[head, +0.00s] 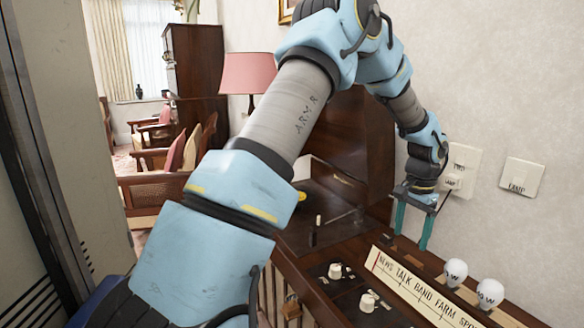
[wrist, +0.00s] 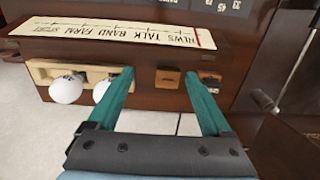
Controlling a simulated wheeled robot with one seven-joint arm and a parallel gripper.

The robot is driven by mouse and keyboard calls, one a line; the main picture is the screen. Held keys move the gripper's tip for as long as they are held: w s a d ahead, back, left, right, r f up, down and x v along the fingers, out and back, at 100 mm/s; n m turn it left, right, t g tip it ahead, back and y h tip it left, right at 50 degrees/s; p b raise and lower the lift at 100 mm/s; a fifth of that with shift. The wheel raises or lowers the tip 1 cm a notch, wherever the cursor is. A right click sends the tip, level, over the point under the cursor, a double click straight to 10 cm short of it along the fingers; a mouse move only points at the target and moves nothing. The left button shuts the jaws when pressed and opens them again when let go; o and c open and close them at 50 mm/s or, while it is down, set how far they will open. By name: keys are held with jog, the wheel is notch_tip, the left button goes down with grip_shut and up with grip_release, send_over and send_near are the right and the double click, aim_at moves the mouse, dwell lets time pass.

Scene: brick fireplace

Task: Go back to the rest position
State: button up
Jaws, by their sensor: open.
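My gripper (head: 411,222) is open and empty, with its two green fingers pointing down over the back of the dark wooden radio cabinet (head: 300,236). In the wrist view my gripper (wrist: 160,82) shows its fingers spread apart, in front of the cabinet's edge with the dial strip (wrist: 115,32). A small wooden block or slot lies between the fingertips in that picture. I cannot tell whether the fingers touch the cabinet. My arm reaches across the middle of the head view.
Two white knobs (head: 456,271) sit right of the gripper, and two more (head: 335,271) are on the cabinet front. Wall switches (head: 522,177) are close behind the gripper. A pink lamp (head: 247,74) and armchairs (head: 160,176) stand farther back. A grey panel is at left.

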jog(key=s+a+r+n, duration=0.1)
jog(key=a+r+n, duration=0.2)
jog(key=a, duration=0.7)
jog(key=s+a+r+n, duration=0.1)
jog(key=a+r+n, duration=0.1)
jog(key=a, duration=0.9)
jog(key=s+a+r+n, duration=0.1)
jog(key=s+a+n, duration=0.2)
jog(key=a, duration=0.5)
jog(key=s+a+r+n+t+p, duration=0.1)
jog(key=s+a+n, duration=0.2)
jog(key=s+a, duration=0.3)
jog(key=shift+s+a+t, duration=0.3)
jog(key=shift+a, duration=0.55)
jog(key=shift+c, duration=0.3)
